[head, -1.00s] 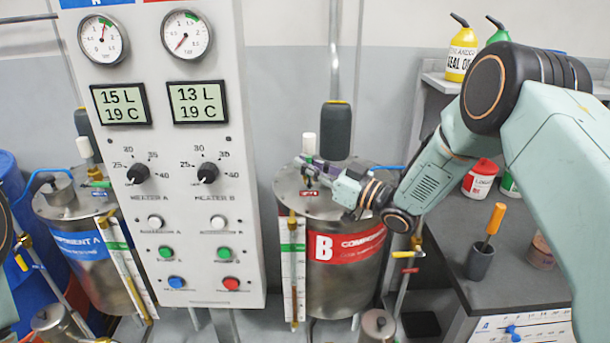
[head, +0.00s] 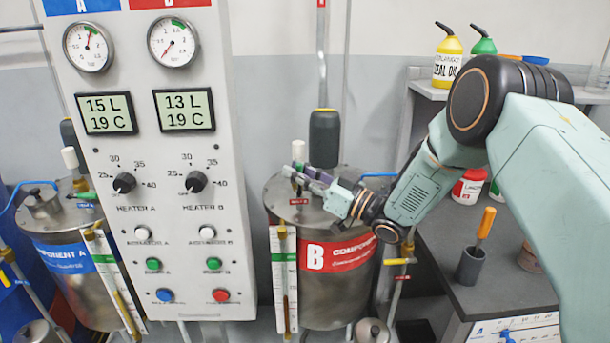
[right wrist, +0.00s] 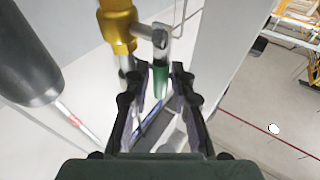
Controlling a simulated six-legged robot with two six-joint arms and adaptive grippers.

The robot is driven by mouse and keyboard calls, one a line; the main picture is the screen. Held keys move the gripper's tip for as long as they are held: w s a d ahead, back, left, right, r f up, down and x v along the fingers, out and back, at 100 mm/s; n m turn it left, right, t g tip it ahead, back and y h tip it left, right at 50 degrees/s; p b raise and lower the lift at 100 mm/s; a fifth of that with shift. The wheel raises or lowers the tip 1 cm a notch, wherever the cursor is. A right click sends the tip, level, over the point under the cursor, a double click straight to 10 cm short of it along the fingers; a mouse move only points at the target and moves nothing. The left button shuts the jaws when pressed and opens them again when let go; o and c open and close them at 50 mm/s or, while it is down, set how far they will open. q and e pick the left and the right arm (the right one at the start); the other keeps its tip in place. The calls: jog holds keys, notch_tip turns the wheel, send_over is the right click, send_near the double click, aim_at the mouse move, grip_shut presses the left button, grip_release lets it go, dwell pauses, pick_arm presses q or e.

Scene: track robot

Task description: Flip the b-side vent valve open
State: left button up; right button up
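The B tank (head: 338,285) is a steel drum with a red "B" label. On its lid, a small red tag (head: 298,201) sits under my right gripper (head: 303,176), which partly hides the fittings there. In the right wrist view, a brass valve body (right wrist: 118,28) carries a metal stem with a green-tipped lever (right wrist: 160,80). My right gripper also shows there (right wrist: 159,72), its two fingers apart on either side of the green tip. I cannot tell whether either finger touches it. My left gripper is out of view.
A dark cylinder (head: 323,138) on a pipe stands behind the gripper, above the lid. The control panel (head: 150,245) rises to the left. A blue hose (head: 380,174) lies right of the lid. A dark bench (head: 500,280) with a cup and bottles stands at right.

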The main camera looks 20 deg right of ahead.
jog(key=v, duration=1.2)
jog(key=s+a+f+m+g+h+b, duration=0.2)
jog(key=s+f+h, duration=0.1)
jog(key=f, duration=0.6)
jog(key=s+a+f+m+g+h+b, duration=0.2)
jog(key=s+a+f, duration=0.1)
jog(key=f, duration=0.5)
jog(key=s+a+f+m+g+h+b, duration=0.1)
jog(key=s+a+f+m+h, duration=0.15)
jog(key=f, duration=0.65)
jog(key=s+f+g+h+b, duration=0.1)
jog(key=s+f+g+h, duration=0.1)
jog(key=s, duration=0.8)
jog(key=s+d+f+m+g+h+b, duration=0.1)
jog(key=s+f+g, duration=0.4)
jog(key=s, duration=0.5)
jog(key=s+d+f+m+g+h+b, duration=0.1)
jog(key=s+f+g+h+b, duration=0.1)
jog(key=s+f, duration=0.5)
jog(key=s+g+b, duration=0.1)
jog(key=s, duration=0.2)
jog(key=shift+d+f+g+h, duration=0.25)
jog(key=shift+g+h, duration=0.1)
jog(key=shift+g, duration=0.05)
